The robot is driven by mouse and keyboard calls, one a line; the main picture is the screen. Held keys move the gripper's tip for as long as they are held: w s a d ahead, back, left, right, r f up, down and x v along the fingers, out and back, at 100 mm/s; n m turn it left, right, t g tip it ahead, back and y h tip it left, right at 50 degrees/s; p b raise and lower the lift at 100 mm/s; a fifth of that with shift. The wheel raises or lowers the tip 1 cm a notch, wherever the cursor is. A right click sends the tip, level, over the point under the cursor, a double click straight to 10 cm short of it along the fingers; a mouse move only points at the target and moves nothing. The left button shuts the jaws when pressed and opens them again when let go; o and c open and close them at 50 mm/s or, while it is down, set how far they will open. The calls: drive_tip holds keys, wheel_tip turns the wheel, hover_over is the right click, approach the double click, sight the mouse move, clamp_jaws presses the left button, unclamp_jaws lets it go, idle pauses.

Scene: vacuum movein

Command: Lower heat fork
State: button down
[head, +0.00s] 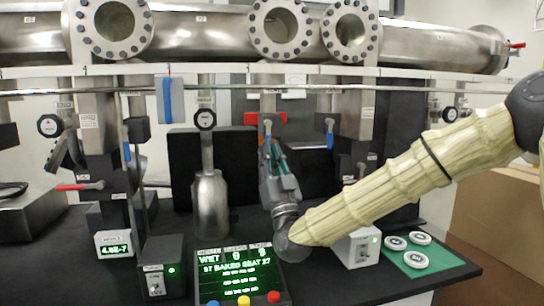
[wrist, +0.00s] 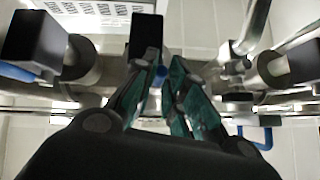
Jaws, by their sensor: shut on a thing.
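My gripper (head: 268,146) reaches up in the middle of the head view, with its teal-padded fingers shut on a small blue handle (head: 267,127). The handle hangs just below a red block (head: 265,118) under the steel pipework. In the wrist view, the fingers (wrist: 160,88) close in from both sides on the blue handle (wrist: 160,74), below a black block (wrist: 146,35). The fingers hide most of the handle. I cannot tell for sure which part is the heat fork.
A steel cylinder (head: 210,205) hangs left of my gripper. A green-lit display box (head: 240,272) with coloured buttons stands in front. Other blue handles hang at left (head: 127,150) and right (head: 330,135). White discs lie on a green mat (head: 437,257) at right.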

drive_tip(key=shift+a+y, duration=0.2)
drive_tip(key=shift+y, duration=0.1)
drive_tip(key=c, duration=1.7)
unclamp_jaws()
drive_tip(key=shift+o, duration=1.2)
drive_tip(key=shift+a, duration=0.3)
drive_tip(key=v, duration=0.7)
drive_tip(key=shift+s+d, duration=0.25)
drive_tip(key=shift+d, duration=0.05)
drive_tip(key=shift+f, duration=0.1)
